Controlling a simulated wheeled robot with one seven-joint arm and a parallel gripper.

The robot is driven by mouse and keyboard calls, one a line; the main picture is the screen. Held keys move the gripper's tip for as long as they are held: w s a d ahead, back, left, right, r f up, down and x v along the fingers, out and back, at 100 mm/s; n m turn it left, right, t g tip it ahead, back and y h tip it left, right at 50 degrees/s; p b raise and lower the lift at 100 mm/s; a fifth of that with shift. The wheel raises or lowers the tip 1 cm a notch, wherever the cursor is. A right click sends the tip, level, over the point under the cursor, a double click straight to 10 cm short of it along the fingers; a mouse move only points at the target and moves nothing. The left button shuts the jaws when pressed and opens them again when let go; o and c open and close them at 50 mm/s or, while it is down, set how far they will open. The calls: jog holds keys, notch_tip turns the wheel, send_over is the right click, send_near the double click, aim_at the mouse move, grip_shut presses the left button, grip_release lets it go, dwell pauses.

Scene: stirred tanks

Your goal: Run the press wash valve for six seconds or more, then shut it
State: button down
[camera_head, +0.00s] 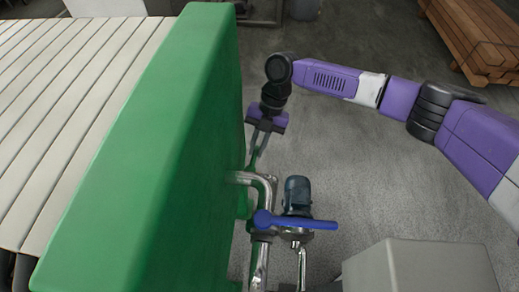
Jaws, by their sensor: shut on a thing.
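My gripper (257,154) points down beside the right face of the big green press body (150,150). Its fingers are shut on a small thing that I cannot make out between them. A valve with a long blue lever (305,223) sits on steel pipework (262,183) nearer the camera. The lever lies across the picture, pointing right from its blue hub, and my gripper is apart from it. No label shows which valve is the press wash valve, and no water flow can be made out.
A dark blue motor (297,194) stands beside the pipes. A grey box (420,268) fills the lower right. Pale slats (60,110) lie left of the green body. Stacked timber (480,40) is at the upper right. Grey floor is open beneath my arm.

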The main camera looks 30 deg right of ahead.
jog(key=shift+w, duration=0.1)
dwell(0.3)
jog(key=c, duration=1.4)
grip_release()
jog(key=v, duration=0.8)
jog(key=shift+p, duration=0.3)
jog(key=shift+f, duration=0.1)
